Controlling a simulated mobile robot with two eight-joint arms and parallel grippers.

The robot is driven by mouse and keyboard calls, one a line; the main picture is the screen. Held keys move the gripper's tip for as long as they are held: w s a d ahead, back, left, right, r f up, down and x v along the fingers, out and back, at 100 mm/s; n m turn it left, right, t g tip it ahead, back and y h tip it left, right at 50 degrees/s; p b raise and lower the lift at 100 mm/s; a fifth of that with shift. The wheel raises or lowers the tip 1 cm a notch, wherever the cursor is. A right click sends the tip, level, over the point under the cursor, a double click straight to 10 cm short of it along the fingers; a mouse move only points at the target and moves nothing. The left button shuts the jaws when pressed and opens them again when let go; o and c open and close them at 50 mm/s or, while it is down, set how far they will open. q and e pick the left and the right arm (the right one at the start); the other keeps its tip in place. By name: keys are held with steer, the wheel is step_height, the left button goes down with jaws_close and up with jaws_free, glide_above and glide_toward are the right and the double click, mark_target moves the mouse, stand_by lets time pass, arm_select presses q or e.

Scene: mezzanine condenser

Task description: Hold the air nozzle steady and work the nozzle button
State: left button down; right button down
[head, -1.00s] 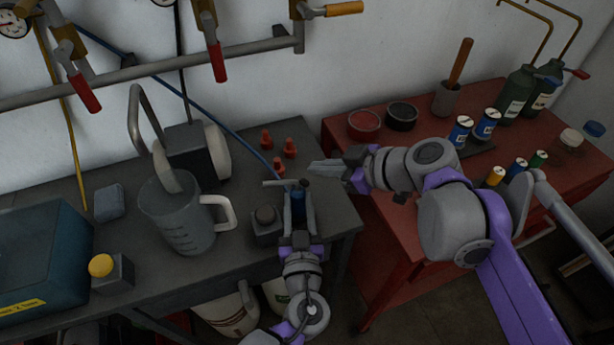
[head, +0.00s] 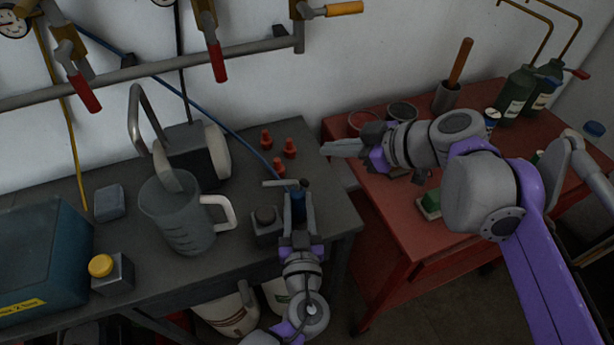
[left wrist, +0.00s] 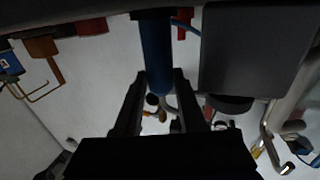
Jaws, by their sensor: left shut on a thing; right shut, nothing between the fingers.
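The air nozzle (head: 298,204) has a blue body, a pale thin pipe to the left at its top and a dark knob on top. It stands upright over the front right part of the grey bench. My left gripper (head: 299,216) is shut around its body; the blue body also shows between the fingers in the left wrist view (left wrist: 156,52). The button is too small to tell for sure; the dark top piece (head: 304,183) may be it. My right gripper (head: 330,148) is shut and empty, above and to the right of the nozzle, apart from it.
The red cart (head: 455,215) with bowls and bottles is to the right. A blue hose (head: 225,128) runs to the nozzle.

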stand_by(0.3)
arm_select(q)
steer(key=shift+c, duration=2)
jaws_free()
